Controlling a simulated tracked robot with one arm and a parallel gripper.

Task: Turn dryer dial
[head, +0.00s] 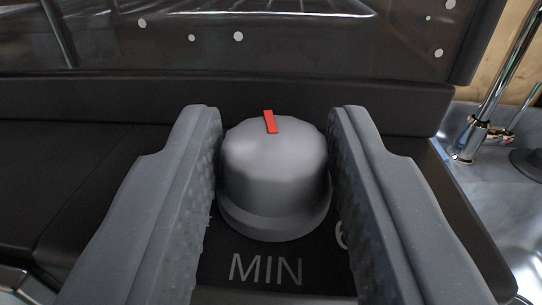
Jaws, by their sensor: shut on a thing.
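The dryer dial (272,175) is a grey ribbed knob with a red pointer mark on its top. The red mark points to the far side, slightly left of straight away from me. The dial stands on a dark panel (222,262), with the word MIN printed in front of it. Part of another printed mark shows at its right, mostly hidden by a finger. My gripper (272,170) has one grey textured finger on each side of the dial and is shut on it. The fingers hide the panel at both sides.
Behind the dial is a dark ledge (240,98) and a glossy panel (200,40) with several pale round spots. At the right are a metal sink (490,205) and a chrome tap (500,75). The dark surface at the left (60,170) is clear.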

